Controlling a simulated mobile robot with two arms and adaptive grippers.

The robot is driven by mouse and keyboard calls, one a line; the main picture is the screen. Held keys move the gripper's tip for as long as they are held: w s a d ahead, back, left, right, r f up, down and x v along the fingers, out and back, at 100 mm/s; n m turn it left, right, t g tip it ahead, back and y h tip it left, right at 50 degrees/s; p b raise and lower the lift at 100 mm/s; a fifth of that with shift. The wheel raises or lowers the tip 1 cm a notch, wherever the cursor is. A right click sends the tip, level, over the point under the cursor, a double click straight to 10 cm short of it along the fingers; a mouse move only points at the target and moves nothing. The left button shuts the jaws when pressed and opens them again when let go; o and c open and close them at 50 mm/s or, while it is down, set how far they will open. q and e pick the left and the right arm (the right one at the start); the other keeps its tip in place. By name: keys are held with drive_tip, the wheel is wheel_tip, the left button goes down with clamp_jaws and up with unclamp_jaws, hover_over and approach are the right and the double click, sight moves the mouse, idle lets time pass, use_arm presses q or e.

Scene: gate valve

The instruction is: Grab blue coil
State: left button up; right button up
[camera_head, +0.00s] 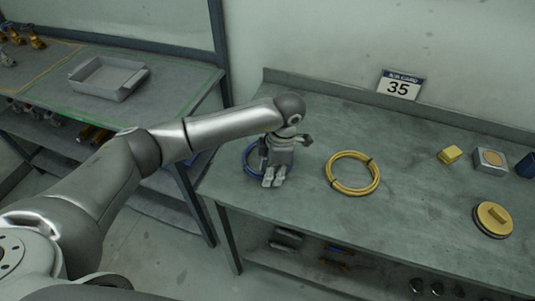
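The blue coil (247,163) lies on the grey workbench (310,215), near its left end. Its left arc shows; much of the rest is hidden behind my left gripper. My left gripper (273,182) is over the right side of the coil, with its fingers pointing down. The two fingertips are close together. I cannot tell whether they touch the coil or have anything between them. My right gripper is not in view.
A yellow coil (352,188) lies to the right of the blue one. Yellow sponge-like block (450,155), small box (490,160) and round yellow-topped disc (493,219) sit farther right. A job card (400,86) stands behind. A grey tray (108,78) is on the left table.

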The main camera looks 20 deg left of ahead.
use_arm(q)
drive_tip(key=shift+f, duration=0.25)
clamp_jaws()
drive_tip(key=shift+r, duration=0.1)
